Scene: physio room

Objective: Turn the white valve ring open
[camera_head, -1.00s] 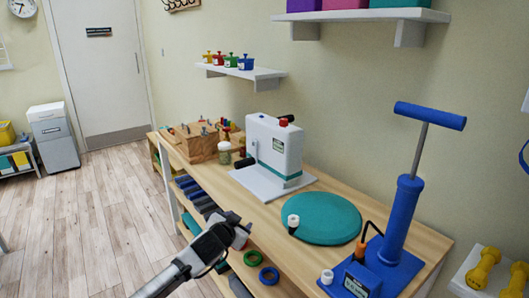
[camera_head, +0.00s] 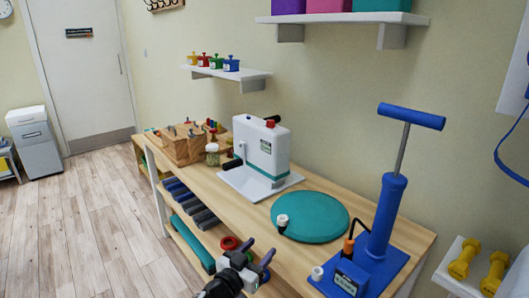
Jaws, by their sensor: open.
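A white ring (camera_head: 282,219) sits on top of a short dark stem at the left edge of the flat teal disc (camera_head: 318,212) on the bench. A second small white ring-like part (camera_head: 317,273) stands at the left corner of the blue pump's base (camera_head: 392,264). I cannot tell from this view which is the valve ring. My gripper (camera_head: 259,256) is at the bottom, in front of the bench edge. Its two fingers are apart with nothing visible between them. It is left of and nearer than both white parts, touching neither.
The tall blue pump (camera_head: 387,218) with a T-handle stands at the bench's right. A white machine (camera_head: 261,149) stands behind the disc. A wooden peg block (camera_head: 184,145) and jar (camera_head: 212,155) are farther back. Dumbbells (camera_head: 463,258) lie at right. The shelf below holds rollers.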

